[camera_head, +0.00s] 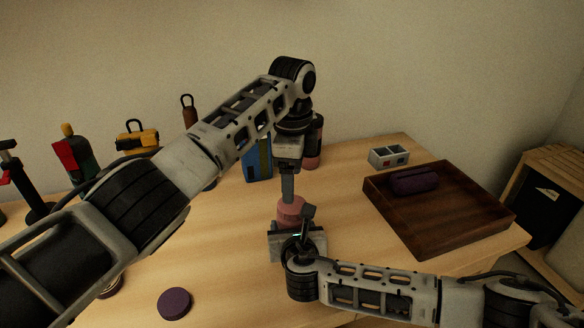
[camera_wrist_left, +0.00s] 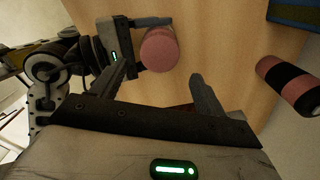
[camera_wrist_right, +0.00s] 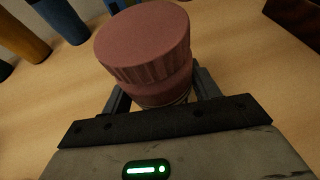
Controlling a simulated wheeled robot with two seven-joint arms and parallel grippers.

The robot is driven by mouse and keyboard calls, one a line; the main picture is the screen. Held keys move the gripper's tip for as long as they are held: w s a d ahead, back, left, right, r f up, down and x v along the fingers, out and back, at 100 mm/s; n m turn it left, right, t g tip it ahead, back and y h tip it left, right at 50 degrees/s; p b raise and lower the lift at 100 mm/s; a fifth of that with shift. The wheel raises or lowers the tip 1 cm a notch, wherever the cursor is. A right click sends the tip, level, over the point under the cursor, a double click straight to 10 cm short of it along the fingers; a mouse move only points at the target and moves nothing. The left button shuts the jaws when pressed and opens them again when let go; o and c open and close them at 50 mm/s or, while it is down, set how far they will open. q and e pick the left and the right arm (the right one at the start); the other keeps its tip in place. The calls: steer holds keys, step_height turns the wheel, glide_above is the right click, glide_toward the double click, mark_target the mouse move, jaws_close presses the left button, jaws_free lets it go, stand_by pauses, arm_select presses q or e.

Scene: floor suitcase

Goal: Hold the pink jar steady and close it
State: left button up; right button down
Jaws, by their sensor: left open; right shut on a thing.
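The pink jar (camera_head: 291,210) stands on the table in front of me, with a ribbed pink lid (camera_wrist_right: 145,45) on top of its body (camera_wrist_right: 165,92). I cannot tell how tightly the lid sits. My right gripper (camera_head: 298,236) is shut around the jar's body, below the lid. The jar looks upright. My left gripper (camera_head: 288,196) points down just above the jar, and its fingers hide part of it. In the left wrist view its two fingers are apart with nothing between them (camera_wrist_left: 163,82), and the round lid top (camera_wrist_left: 159,49) shows beyond the fingertips.
A brown wooden tray (camera_head: 400,222) with a purple roll (camera_head: 414,180) is at the right, a small grey box (camera_head: 388,158) behind it. A blue box (camera_head: 257,162) and a pink-and-black bottle (camera_head: 313,150) stand behind the jar. A purple disc (camera_head: 174,303) lies front left.

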arm_select(q)
steer(key=n, duration=0.5)
steer(key=shift+r, duration=0.25)
steer(key=n, duration=0.5)
steer(key=shift+r, duration=0.2)
steer(key=n, duration=0.4)
steer(key=shift+r+n, duration=0.2)
steer(key=shift+n, duration=0.1)
steer(key=n, duration=0.4)
steer(key=shift+r, duration=0.15)
step_height(320, 180, down, 8)
steer(key=shift+f, duration=0.1)
